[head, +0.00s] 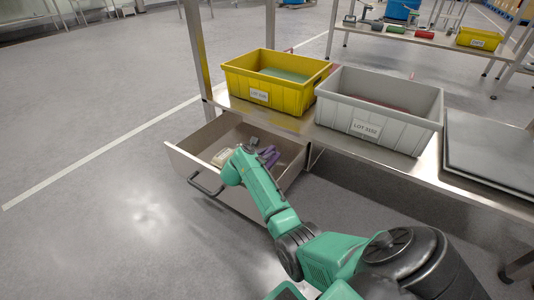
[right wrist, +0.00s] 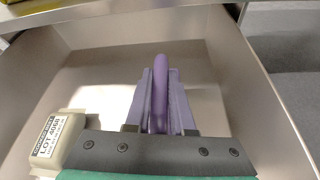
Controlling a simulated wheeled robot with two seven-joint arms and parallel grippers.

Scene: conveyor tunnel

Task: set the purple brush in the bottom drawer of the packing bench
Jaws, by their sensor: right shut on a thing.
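The purple brush (head: 268,155) is inside the open drawer (head: 184,161) under the packing bench (head: 383,152). In the right wrist view the brush (right wrist: 160,95) shows its long rounded handle running away from me, inside the drawer walls (right wrist: 30,105). My right gripper (head: 252,148) reaches down into the drawer and is shut on the brush. The gripper (right wrist: 160,130) is at the brush's near end. I cannot tell whether the brush touches the drawer floor. My left gripper is not in view.
A beige labelled box (right wrist: 58,140) lies in the drawer, left of the brush. A yellow bin (head: 275,82) and a grey bin (head: 378,112) stand on the bench above. The drawer handle (head: 205,186) sticks out in front. Open floor lies to the left.

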